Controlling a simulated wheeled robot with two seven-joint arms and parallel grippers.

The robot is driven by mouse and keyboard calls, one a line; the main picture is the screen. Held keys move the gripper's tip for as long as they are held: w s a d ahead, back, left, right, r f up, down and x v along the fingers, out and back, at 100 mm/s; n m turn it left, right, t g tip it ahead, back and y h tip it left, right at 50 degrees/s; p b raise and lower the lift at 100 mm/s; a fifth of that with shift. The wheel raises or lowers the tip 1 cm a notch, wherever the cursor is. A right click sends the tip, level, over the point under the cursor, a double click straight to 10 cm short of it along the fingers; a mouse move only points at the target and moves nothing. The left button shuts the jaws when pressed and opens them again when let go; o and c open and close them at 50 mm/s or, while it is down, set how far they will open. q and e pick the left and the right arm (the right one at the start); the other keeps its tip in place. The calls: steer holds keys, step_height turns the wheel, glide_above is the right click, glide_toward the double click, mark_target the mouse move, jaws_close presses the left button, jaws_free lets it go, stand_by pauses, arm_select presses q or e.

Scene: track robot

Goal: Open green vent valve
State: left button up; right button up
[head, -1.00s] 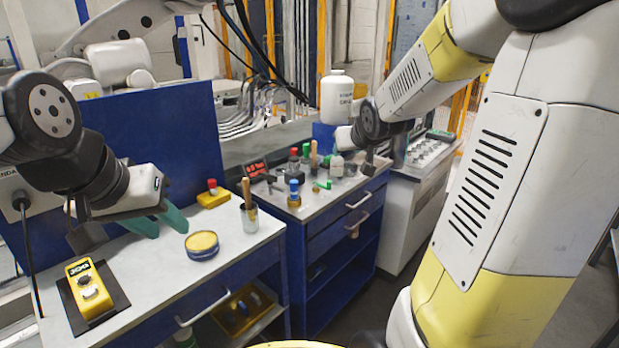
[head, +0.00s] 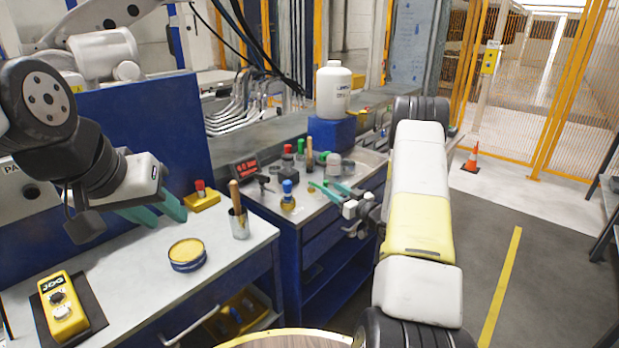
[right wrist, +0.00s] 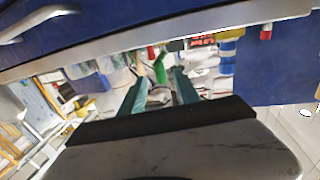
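The green vent valve shows as a bright green handle (head: 317,187) at the front of the blue cabinet's top; the same green part (right wrist: 160,70) shows in the right wrist view, in line between my fingertips. My right gripper (head: 334,188) is open with teal fingers over the cabinet's front edge, close to the valve. In the right wrist view its fingers (right wrist: 160,88) stand apart with nothing held. Contact with the handle cannot be told. My left gripper (head: 155,211) is open and empty above the left bench.
A blue-topped brass valve (head: 288,196), a red display (head: 244,169) and several small tools stand on the cabinet. A white bottle (head: 333,90) on a blue block is behind. The left bench holds a yellow tin (head: 187,254), a cup (head: 239,222) and a jog pendant (head: 62,305).

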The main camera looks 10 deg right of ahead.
steer(key=x, duration=0.7)
steer(key=shift+w+a, duration=0.1)
steer(key=shift+w, duration=0.1)
